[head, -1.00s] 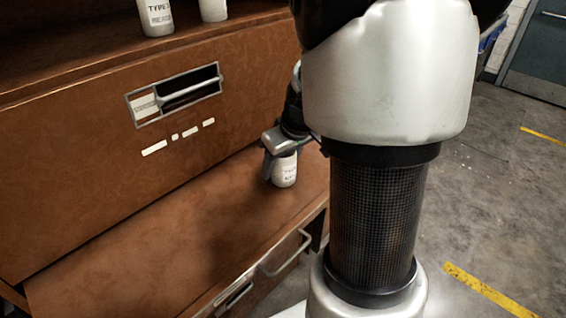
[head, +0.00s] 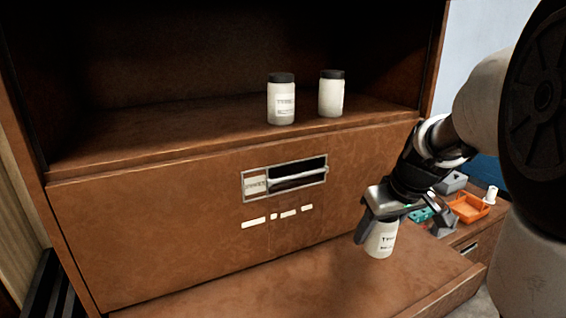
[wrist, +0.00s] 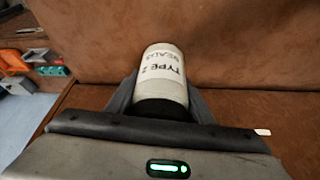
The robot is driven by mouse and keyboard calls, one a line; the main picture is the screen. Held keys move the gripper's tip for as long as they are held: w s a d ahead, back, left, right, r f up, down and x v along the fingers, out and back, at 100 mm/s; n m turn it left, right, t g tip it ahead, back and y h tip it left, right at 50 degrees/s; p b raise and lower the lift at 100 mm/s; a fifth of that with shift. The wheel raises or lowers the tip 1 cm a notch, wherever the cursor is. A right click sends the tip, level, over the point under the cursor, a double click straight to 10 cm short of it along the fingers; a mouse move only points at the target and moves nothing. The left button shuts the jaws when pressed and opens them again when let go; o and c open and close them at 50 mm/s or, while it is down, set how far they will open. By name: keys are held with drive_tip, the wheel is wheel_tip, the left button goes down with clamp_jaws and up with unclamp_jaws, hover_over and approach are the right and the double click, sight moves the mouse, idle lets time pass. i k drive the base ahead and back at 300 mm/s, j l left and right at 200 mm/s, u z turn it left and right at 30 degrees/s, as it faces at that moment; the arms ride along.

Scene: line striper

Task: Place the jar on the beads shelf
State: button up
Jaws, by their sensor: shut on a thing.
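My gripper (head: 372,222) is shut on a white jar (head: 381,243) at the right of the head view. The jar hangs upright below the fingers, over the lower ledge (head: 300,285) of the brown cabinet; I cannot tell whether its base touches. In the wrist view the jar (wrist: 164,68) shows a "TYPE 2" label and a black lid between my fingers (wrist: 160,98). The upper shelf (head: 190,125) carries two similar white jars with dark lids, a left one (head: 281,101) and a right one (head: 331,94). Its left part is bare.
The cabinet's front panel (head: 150,220) with a metal label-holder handle (head: 284,180) rises between ledge and shelf. At the right are an orange tray (head: 470,208), grey bins (head: 451,182) and a small white item (head: 491,194). The cabinet's side walls bound the shelf.

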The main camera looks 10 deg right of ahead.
sight(370, 108)
drive_tip(key=k+l, duration=0.1)
drive_tip(key=l, duration=0.3)
drive_tip(key=k+l, duration=0.15)
drive_tip(key=l, duration=0.25)
drive_tip(key=k+l, duration=0.1)
drive_tip(key=l, duration=0.3)
drive_tip(key=k+l, duration=0.15)
drive_tip(key=l, duration=0.3)
